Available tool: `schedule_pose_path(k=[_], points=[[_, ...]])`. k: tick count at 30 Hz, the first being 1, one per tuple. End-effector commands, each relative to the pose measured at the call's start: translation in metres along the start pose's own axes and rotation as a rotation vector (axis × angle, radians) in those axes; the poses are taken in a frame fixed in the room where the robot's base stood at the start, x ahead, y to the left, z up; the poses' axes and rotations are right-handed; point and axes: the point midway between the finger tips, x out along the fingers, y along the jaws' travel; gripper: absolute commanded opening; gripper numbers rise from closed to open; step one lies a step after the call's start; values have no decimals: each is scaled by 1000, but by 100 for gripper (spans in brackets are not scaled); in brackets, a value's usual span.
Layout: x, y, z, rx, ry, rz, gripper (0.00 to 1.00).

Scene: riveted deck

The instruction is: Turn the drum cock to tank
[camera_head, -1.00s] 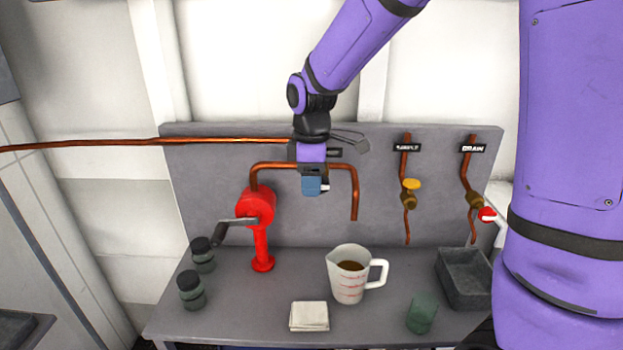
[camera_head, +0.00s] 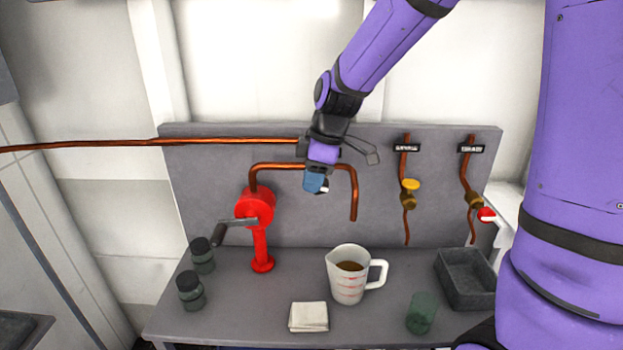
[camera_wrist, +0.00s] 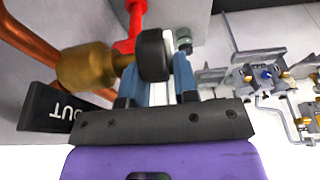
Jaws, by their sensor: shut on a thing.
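In the wrist view a brass cock body (camera_wrist: 88,67) sits on a copper pipe, with a black handle (camera_wrist: 153,55) at its end. I take this as the drum cock. My gripper (camera_wrist: 157,68) has its blue fingers on either side of the handle and is shut on it. In the head view my gripper (camera_head: 316,184) is in front of the grey back panel, tilted, and hides the cock. I cannot read which way the cock points.
A red hand pump (camera_head: 256,210) stands left below my gripper. A jug of brown liquid (camera_head: 347,285) stands under the pipe spout (camera_head: 355,205). A tray (camera_head: 466,278), cup, cloth and jars are on the bench.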

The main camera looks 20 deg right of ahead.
Motion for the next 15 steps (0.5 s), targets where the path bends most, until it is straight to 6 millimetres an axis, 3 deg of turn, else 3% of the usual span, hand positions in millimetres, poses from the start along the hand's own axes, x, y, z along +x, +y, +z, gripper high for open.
schedule_pose_path(k=[15], points=[[-6, 1, 9, 8, 417, 2, 4]])
